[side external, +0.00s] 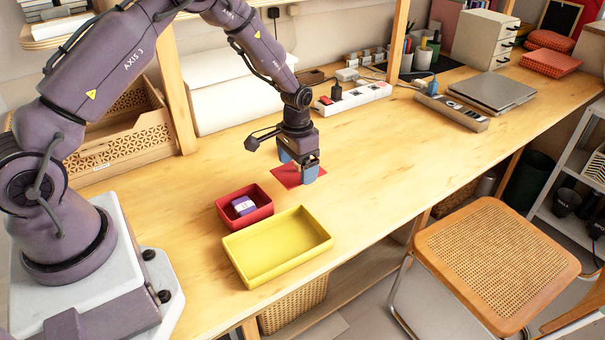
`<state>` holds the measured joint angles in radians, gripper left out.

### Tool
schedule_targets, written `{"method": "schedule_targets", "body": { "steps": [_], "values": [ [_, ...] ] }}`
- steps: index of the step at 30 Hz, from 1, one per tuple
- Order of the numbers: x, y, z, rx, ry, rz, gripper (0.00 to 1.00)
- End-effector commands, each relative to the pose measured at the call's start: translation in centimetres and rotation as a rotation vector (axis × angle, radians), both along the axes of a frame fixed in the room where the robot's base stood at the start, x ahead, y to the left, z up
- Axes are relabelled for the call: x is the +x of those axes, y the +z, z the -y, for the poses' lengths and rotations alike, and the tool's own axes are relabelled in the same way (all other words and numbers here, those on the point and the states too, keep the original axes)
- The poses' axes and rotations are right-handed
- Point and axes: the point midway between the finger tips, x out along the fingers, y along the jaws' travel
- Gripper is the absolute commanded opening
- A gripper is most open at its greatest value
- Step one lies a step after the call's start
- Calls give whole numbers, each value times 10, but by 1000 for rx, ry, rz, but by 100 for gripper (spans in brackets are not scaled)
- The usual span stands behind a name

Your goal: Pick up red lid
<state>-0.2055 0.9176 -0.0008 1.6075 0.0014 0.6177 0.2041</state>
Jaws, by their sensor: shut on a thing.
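The red lid (285,179) is a thin flat square at the middle of the wooden table, just behind the red and yellow boxes. My gripper (300,172) points down at the lid, with its blue fingertips on either side of the lid's middle, and is shut on it. The fingers hide part of the lid. I cannot tell whether the lid rests on the table or is slightly raised.
A small red box (262,213) with a purple and white item (243,205) inside stands front left of the lid. A yellow tray (312,225), empty, is beside it near the table's front edge. A power strip (352,98) lies behind.

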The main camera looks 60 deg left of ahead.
Motion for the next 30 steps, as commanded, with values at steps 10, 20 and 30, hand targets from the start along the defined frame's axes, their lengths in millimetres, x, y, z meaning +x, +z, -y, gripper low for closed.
{"method": "schedule_targets", "body": {
  "steps": [10, 20, 30],
  "values": [
    [-71, 59, 15, 0, 0, 3, 63],
    [-118, 77, 23, 0, 4, 1, 63],
    [-145, 57, 7, 0, 44, 1, 63]
  ]
}}
